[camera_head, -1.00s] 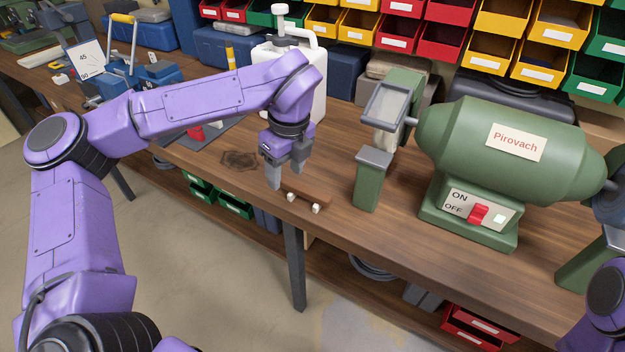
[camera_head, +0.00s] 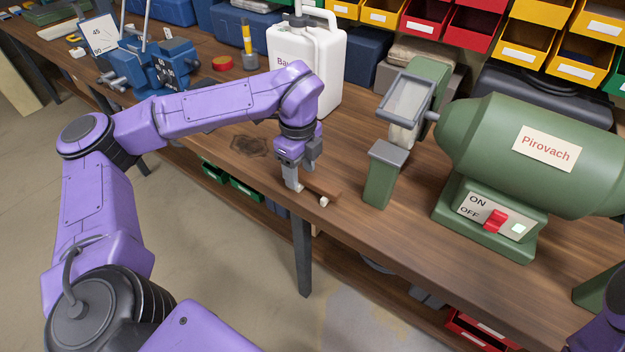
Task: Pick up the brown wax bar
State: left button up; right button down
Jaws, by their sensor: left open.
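The brown wax bar (camera_head: 322,191) lies near the front edge of the wooden workbench, with a small white piece at its near right end. Its left part is hidden behind my left gripper. My left gripper (camera_head: 303,177) is open and points down at the bar's left end, with one finger on the near side and the other behind it. I cannot tell whether the fingers touch the bar. My right gripper is out of view; only a purple part of my right arm shows at the lower right corner.
A green grinder (camera_head: 530,150) labelled Pirovach stands to the right, with a green post (camera_head: 382,178) close to the bar. A white canister (camera_head: 322,70) stands behind my left gripper. A blue vise (camera_head: 165,65) is at the back left.

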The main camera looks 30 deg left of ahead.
pick_arm(q)
grip_shut()
jog(key=shift+r, duration=0.1)
